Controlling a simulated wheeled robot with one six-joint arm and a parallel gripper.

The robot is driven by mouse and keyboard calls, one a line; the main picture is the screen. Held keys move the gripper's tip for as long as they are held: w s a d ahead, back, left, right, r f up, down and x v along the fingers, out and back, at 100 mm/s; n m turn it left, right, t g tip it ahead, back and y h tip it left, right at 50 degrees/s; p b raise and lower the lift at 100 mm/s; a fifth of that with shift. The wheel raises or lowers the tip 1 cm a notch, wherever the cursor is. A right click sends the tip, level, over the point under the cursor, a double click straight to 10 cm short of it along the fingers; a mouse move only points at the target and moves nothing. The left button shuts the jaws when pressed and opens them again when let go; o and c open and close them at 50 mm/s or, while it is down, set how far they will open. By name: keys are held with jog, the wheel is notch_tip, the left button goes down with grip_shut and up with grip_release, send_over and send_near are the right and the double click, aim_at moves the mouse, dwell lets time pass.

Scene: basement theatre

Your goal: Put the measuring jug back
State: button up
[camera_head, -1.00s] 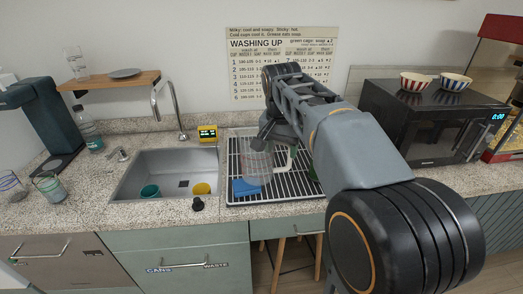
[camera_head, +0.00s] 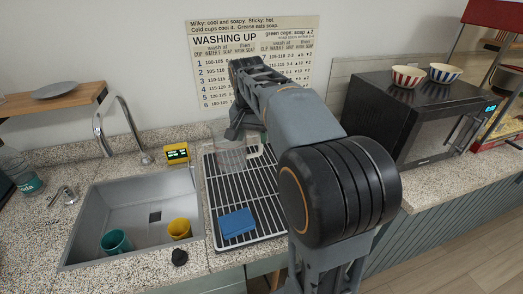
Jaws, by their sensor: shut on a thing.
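The measuring jug (camera_head: 231,158) is clear with a pale handle on its right. It is upright over the back of the black-and-white drying rack (camera_head: 240,190). My gripper (camera_head: 236,136) is at the jug's rim, shut on it, with my arm reaching in from the right. The fingertips are hard to make out. I cannot tell whether the jug's base touches the rack.
The sink (camera_head: 140,205) at left holds a teal cup (camera_head: 117,241) and a yellow cup (camera_head: 179,228). A yellow timer (camera_head: 177,153) stands behind it. A microwave (camera_head: 420,115) with two bowls is at right.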

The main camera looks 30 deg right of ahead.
jog(key=w+d+f+p, duration=0.1)
jog(key=w+d+f, duration=0.3)
jog(key=d+f, duration=0.3)
notch_tip(320, 180, down, 4)
jog(key=shift+d+r, duration=0.2)
jog(key=shift+d, duration=0.05)
jog(key=shift+w+f, duration=0.1)
jog(key=shift+f, duration=0.05)
jog(key=o, duration=1.5)
jog(key=shift+o, duration=0.2)
notch_tip(320, 180, up, 11)
jog(key=s+a, duration=0.1)
jog(key=s+a+f+n+t, duration=0.1)
jog(key=s+a+f+n, duration=0.1)
jog(key=s+a, duration=0.3)
jog(key=s+a+f+n+t, duration=0.1)
jog(key=s+a+f+n, duration=0.2)
jog(key=s, duration=0.4)
jog(key=s+a+f+n+y, duration=0.1)
jog(key=s+a+f+n, duration=0.2)
jog(key=s+a, duration=0.4)
jog(key=shift+a+f+t, duration=0.15)
jog(key=shift+f+t, duration=0.25)
jog(key=shift+f, duration=0.1)
